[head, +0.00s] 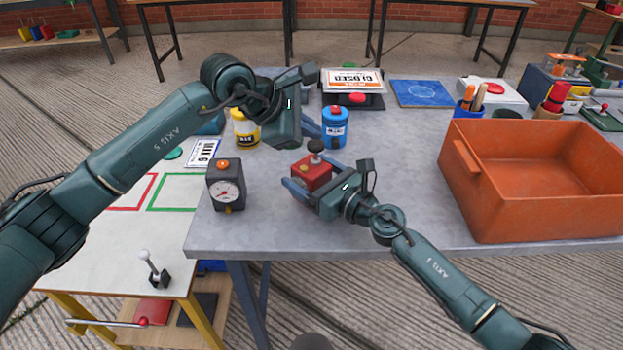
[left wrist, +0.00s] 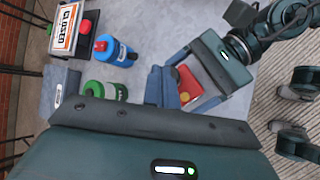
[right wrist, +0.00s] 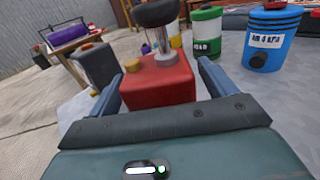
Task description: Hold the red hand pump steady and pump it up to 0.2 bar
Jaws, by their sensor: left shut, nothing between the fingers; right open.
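The red hand pump (head: 310,172) stands on the grey table, with a black knob (head: 316,146) on a metal rod above its body. My right gripper (head: 300,187) is open, its fingers on either side of the pump body; in the right wrist view the red body (right wrist: 158,84) sits between them, and contact cannot be told. My left gripper (head: 312,130) is shut and empty, above and beside the knob. In the left wrist view its fingers (left wrist: 162,88) partly cover the pump (left wrist: 187,82). A dark gauge box (head: 226,185) with a white dial stands left of the pump; its reading is too small to tell.
A blue canister (head: 335,128) stands just behind the pump, and a yellow one (head: 246,130) stands behind my left gripper. A large orange crate (head: 540,190) fills the table's right side. The table between pump and crate is mostly clear except for my right arm.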

